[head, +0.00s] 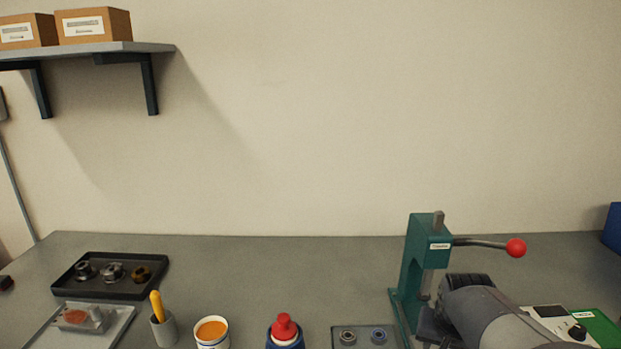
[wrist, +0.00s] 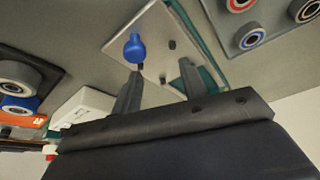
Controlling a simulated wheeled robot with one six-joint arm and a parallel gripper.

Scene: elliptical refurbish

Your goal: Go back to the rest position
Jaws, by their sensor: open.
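My gripper (wrist: 160,72) shows in the wrist view with its two dark fingers apart and nothing held between them. Beyond the fingertips is a pale plate (wrist: 185,45) with a teal edge, a blue round knob (wrist: 135,48) and small dark pegs. I cannot tell from the picture whether the left finger touches the knob's stem. In the head view my grey arm reaches in at the lower right, beside the green arbor press (head: 422,255) with its red-balled lever (head: 515,248). The fingers cannot be made out there.
A tray with ringed bearings (head: 363,336) lies left of the press. A red-topped blue bottle (head: 284,330), an orange-filled tub (head: 212,332), a grey cup (head: 163,328) and a black parts tray (head: 110,292) stand further left. The bench's back middle is clear. A shelf (head: 150,48) hangs upper left.

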